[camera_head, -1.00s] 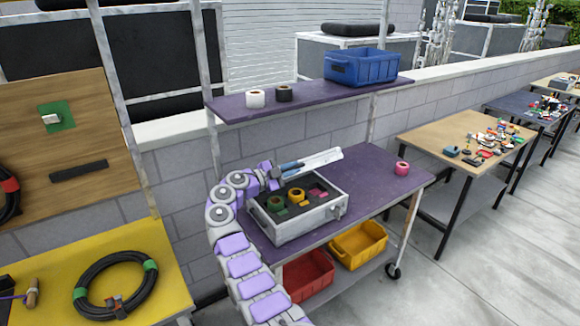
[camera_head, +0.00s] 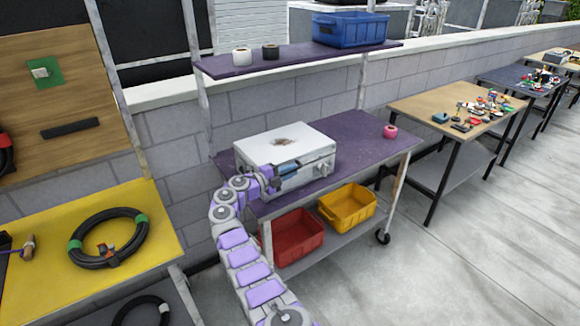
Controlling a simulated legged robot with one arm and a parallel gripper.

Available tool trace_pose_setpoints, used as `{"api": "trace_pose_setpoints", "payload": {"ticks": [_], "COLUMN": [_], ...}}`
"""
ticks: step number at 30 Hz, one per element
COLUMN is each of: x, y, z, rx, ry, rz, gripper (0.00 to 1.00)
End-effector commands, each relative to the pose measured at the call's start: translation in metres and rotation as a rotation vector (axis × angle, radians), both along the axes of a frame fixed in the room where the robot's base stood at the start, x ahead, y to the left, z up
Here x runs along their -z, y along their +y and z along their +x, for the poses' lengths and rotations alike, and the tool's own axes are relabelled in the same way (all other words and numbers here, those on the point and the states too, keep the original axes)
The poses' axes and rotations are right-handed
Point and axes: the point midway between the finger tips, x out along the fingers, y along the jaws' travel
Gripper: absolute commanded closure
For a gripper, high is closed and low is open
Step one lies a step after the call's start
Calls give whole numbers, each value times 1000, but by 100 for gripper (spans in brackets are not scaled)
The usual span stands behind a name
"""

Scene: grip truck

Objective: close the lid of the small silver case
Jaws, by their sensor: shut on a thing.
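The small silver case (camera_head: 286,143) stands on the purple middle shelf of the cart. Its lid is down over the base, with a dark worn patch on top, and its contents are hidden. My gripper (camera_head: 290,172) is at the front side of the case, low against its near face, shut on a part there. The arm partly covers the left front of the case, and I cannot make out exactly which part the fingers hold.
The purple shelf (camera_head: 370,147) is clear right of the case except for a pink tape roll (camera_head: 390,131). Above are a white roll (camera_head: 242,56), a dark roll (camera_head: 270,51) and a blue bin (camera_head: 350,30). Red (camera_head: 295,237) and yellow (camera_head: 347,206) bins sit below.

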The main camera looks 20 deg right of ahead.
Motion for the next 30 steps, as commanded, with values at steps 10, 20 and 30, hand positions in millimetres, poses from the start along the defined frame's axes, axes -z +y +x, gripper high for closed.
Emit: {"api": "trace_pose_setpoints", "payload": {"ticks": [10, 20, 30], "x": [15, 20, 17], "y": [4, 4, 1], "z": [2, 2, 2], "rx": [-6, -4, -4], "ry": [-35, -30, -33], "rz": [16, 19, 17], "gripper": [100, 100, 60]}}
